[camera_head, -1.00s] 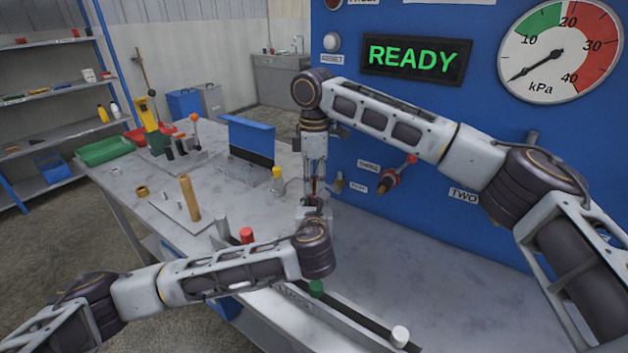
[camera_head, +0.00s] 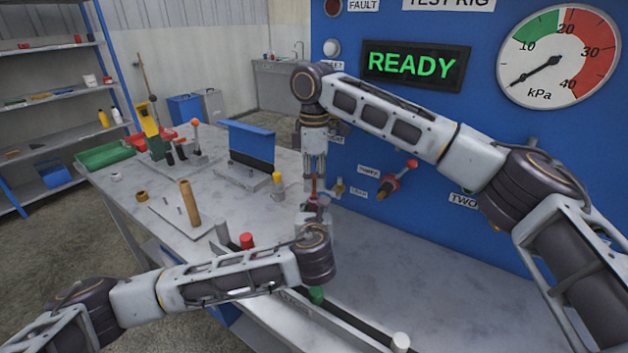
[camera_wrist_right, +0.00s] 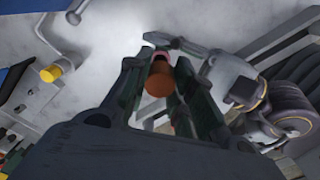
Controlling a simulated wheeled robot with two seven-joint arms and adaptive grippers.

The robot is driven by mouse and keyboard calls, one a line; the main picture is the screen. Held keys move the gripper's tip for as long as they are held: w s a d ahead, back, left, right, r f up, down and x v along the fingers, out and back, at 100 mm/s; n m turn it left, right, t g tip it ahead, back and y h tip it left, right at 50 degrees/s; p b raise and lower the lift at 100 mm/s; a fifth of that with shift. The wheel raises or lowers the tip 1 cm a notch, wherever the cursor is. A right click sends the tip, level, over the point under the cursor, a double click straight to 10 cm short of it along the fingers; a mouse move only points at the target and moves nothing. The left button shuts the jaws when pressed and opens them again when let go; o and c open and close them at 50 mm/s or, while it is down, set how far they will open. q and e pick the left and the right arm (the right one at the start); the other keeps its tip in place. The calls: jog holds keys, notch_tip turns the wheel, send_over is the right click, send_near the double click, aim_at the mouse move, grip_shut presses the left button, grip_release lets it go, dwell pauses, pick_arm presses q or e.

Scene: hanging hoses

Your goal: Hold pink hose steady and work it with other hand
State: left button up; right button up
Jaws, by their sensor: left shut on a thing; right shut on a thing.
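My right gripper (camera_head: 314,188) points down over the bench and is shut on a hose end. In the right wrist view the left gripper (camera_wrist_right: 165,42) reaches in from the right at the pink part. Most of the hose is hidden.
A blue test rig panel (camera_head: 440,170) with a READY display (camera_head: 416,63) and a gauge (camera_head: 565,50) stands behind. A red-handled valve (camera_head: 395,180) sticks out right of my grippers.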

aim_at(314, 176)
jog(key=shift+r, duration=1.4)
jog(key=shift+r, duration=1.25)
pick_arm(q)
jog(key=o, duration=1.1)
jog(key=shift+s, duration=0.1)
jog(key=v, duration=1.1)
jog(key=shift+s, duration=0.35)
